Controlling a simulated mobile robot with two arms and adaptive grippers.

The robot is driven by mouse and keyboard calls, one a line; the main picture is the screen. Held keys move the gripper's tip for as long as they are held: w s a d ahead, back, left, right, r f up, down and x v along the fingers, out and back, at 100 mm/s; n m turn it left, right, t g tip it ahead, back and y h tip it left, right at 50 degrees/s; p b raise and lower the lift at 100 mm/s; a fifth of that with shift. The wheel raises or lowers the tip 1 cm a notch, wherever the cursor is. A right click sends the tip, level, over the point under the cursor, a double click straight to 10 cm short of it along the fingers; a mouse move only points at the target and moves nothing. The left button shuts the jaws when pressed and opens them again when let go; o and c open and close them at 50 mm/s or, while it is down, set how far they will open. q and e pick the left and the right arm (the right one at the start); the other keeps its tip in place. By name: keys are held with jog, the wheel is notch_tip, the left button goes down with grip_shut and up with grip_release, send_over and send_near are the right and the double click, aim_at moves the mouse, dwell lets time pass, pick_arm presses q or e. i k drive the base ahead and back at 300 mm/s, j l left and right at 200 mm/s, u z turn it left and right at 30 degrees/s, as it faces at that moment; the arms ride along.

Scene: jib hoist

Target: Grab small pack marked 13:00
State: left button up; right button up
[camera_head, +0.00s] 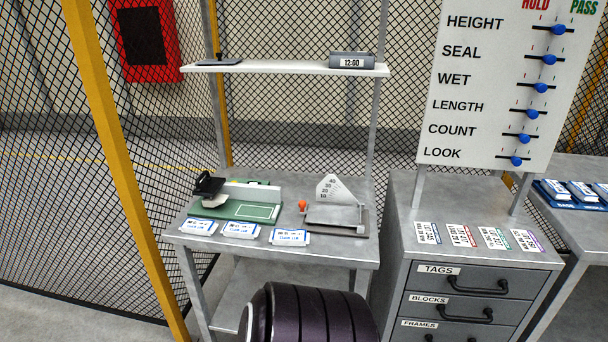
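Three small white packs with blue print lie in a row along the front edge of the grey table: a left pack (198,227), a middle pack (240,230) and a right pack (289,237). More white and blue packs (555,189) sit in a blue tray (591,205) at the far right. The print on all of them is too small to read, so I cannot tell which is marked 13:00. Neither of my grippers is in view.
A green-based device (235,209) and a scale with a pointer (338,190) stand behind the packs. A shelf (280,68) above holds a 12:00 display (352,61). A drawer cabinet (477,285) with tags on top and a slider board (495,90) stand right. A yellow post (125,170) is left.

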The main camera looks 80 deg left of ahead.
aim_at(241, 230)
jog(key=u, duration=3.2)
